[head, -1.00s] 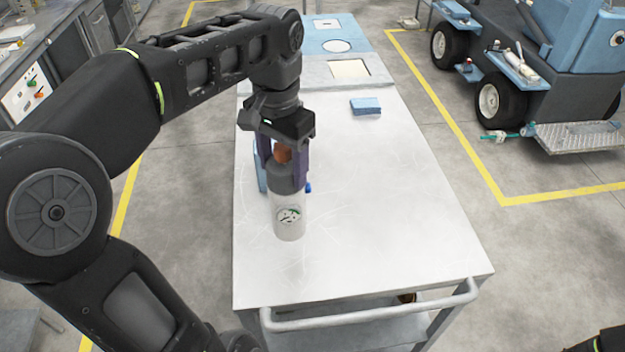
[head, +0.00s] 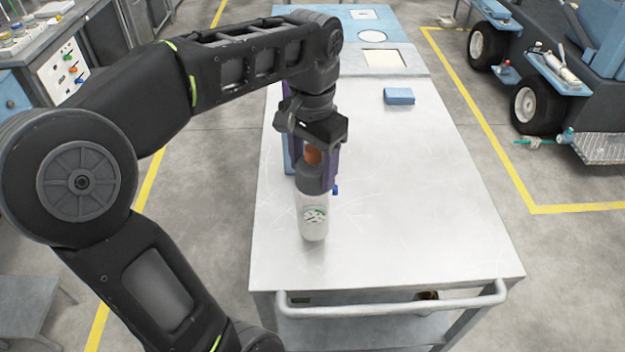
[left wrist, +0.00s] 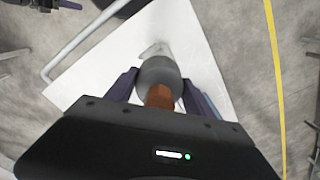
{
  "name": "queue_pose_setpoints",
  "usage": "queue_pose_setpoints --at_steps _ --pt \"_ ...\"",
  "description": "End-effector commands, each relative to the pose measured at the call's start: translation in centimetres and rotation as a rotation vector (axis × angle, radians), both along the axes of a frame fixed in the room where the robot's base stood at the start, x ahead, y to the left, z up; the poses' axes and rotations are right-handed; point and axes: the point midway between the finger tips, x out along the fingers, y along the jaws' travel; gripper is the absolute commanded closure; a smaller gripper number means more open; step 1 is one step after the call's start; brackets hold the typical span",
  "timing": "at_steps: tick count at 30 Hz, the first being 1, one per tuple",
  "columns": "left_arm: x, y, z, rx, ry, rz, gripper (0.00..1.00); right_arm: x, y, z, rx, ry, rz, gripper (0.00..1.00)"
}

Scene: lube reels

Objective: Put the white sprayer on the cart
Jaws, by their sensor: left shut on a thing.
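The white sprayer (head: 313,215) is an upright bottle with a dark grey collar, an orange-brown top and a printed label. In the head view it is at the left part of the cart's white top (head: 420,200); I cannot tell whether its base touches the surface. My left gripper (head: 315,165) points down and is shut on the sprayer's upper part. The left wrist view shows the sprayer's grey shoulder (left wrist: 160,72) and orange top between the two purple fingers (left wrist: 160,92). My right gripper is not in view.
A blue block (head: 399,96) lies farther back on the cart. A blue panel with cut-outs (head: 345,22) is at the far end. A cart handle (head: 395,303) is at the near edge. A blue wheeled machine (head: 560,85) stands at the right. The cart's middle and right are clear.

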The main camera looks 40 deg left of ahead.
Motion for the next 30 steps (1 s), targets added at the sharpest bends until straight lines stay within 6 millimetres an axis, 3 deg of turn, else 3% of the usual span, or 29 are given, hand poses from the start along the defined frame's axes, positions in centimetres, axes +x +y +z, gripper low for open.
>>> queue_pose_setpoints --at_steps 9,22,23,30 --pt "0.0 0.0 -3.3 0.0 0.001 0.0 1.0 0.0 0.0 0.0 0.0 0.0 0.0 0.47" --pt "0.0 0.0 -4.0 0.0 -0.001 0.0 1.0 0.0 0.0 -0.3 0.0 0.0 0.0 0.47" --pt "0.0 0.0 -4.0 0.0 0.001 0.0 0.37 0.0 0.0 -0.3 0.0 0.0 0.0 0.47" --pt "0.0 0.0 -4.0 0.0 0.001 0.0 0.18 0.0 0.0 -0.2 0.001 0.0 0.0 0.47"
